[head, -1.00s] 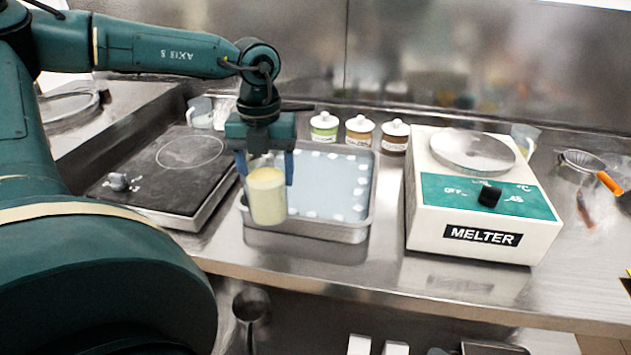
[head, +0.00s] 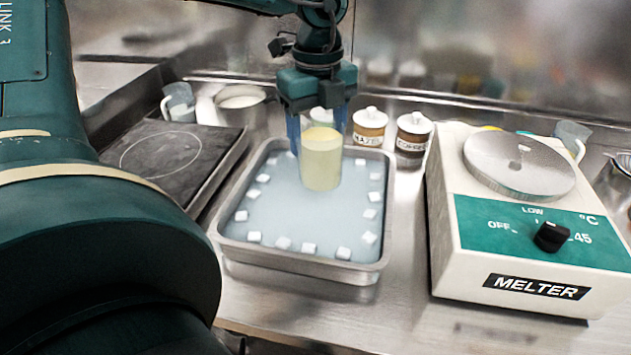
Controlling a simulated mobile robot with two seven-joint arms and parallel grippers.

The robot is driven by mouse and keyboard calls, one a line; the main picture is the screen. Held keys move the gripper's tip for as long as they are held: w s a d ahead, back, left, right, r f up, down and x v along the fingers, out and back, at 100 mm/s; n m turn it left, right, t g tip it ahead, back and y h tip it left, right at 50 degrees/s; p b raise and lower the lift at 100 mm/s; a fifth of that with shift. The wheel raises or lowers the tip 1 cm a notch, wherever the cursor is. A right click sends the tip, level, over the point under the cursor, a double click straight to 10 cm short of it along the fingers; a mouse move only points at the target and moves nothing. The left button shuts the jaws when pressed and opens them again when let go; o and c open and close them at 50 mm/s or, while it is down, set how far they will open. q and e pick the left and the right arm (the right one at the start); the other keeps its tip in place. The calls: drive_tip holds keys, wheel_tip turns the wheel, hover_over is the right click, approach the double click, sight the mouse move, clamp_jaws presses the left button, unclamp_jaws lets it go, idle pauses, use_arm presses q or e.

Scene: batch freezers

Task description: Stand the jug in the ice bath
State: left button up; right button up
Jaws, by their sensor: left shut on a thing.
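The jug (head: 321,163) is a clear vessel with pale yellow contents. It is upright between the blue fingers of my left gripper (head: 321,130), which is shut on it. The ice bath (head: 228,250) is a shallow metal pan of pale blue water with several white ice cubes around its edge. The jug shows over the rear middle of the bath. I cannot tell whether its base touches the water or is just above it. My right gripper is not in view.
A black hotplate (head: 170,155) stands left of the bath, with a clear jug (head: 179,104) and a metal pot (head: 240,100) behind it. Lidded jars (head: 369,128) stand behind the bath. A white melter (head: 530,230) stands to the right. Bare steel counter lies between bath and melter.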

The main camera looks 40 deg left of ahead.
sight(317, 175)
use_arm(q)
wheel_tip(317, 175, down, 8)
drive_tip(key=shift+s+f+p, duration=0.1)
drive_tip(key=shift+f+p, duration=0.05)
drive_tip(key=shift+p, duration=0.15)
drive_tip(key=shift+f, duration=0.15)
drive_tip(key=shift+f+b, duration=0.25)
drive_tip(key=shift+b, duration=0.1)
drive_tip(key=o, duration=1.3)
drive_tip(key=shift+r, duration=0.1)
drive_tip(key=shift+c, duration=0.2)
wheel_tip(317, 175, up, 12)
drive_tip(key=shift+r, duration=0.15)
